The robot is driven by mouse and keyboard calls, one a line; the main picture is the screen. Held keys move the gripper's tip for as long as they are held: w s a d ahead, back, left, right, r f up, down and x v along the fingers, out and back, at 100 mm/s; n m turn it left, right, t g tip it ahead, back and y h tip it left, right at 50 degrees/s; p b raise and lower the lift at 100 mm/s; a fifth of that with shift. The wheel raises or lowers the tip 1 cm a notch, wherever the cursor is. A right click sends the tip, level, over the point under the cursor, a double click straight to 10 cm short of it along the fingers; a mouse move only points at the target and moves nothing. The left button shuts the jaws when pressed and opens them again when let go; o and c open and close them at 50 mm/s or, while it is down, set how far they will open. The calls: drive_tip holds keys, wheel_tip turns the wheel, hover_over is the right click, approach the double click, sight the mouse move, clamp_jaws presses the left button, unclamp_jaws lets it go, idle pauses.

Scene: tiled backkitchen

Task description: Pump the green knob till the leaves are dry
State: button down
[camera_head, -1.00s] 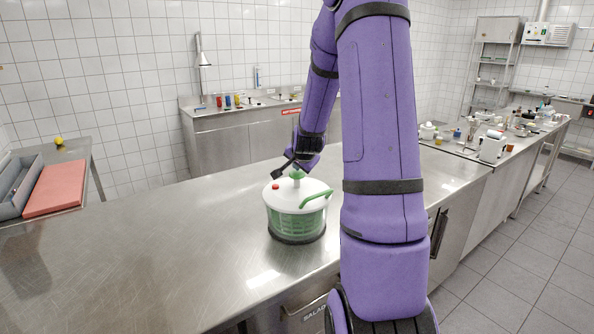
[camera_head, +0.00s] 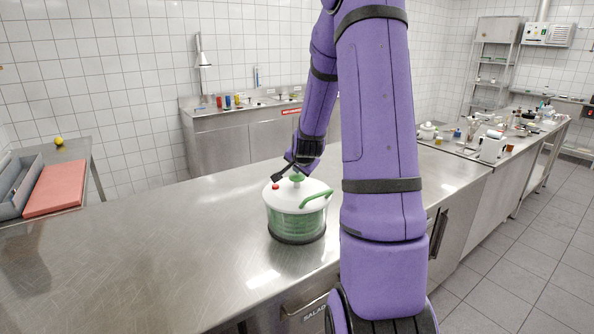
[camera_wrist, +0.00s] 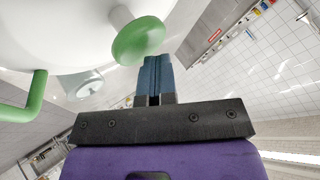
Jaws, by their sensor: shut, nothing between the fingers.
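The salad spinner (camera_head: 297,224) stands upright on the steel counter, with a clear body, a green basket inside and a white lid (camera_head: 285,198). The green knob (camera_head: 297,178) sits on a pale stem at the lid's middle; it also shows large in the wrist view (camera_wrist: 139,41). My gripper (camera_head: 277,176) is shut and empty, tilted down at the knob. In the wrist view its blue fingertips (camera_wrist: 154,62) are at the knob's edge; I cannot tell whether they touch. The leaves cannot be told apart from the green basket.
A green lever (camera_head: 316,198) and a red button (camera_head: 276,187) are on the lid. The counter (camera_head: 150,240) is bare left of the spinner. A red board (camera_head: 55,188) and grey bin lie at far left. Cluttered worktop (camera_head: 470,150) stands at right.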

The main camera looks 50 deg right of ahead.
drive_tip(key=shift+f, duration=0.55)
idle(0.4)
drive_tip(key=shift+r, duration=2.15)
drive_tip(key=shift+r, duration=0.15)
drive_tip(key=shift+r, duration=2.4)
drive_tip(key=shift+r, duration=1.9)
drive_tip(key=shift+f, duration=0.1)
hover_over(299, 175)
drive_tip(key=shift+f, duration=4.35)
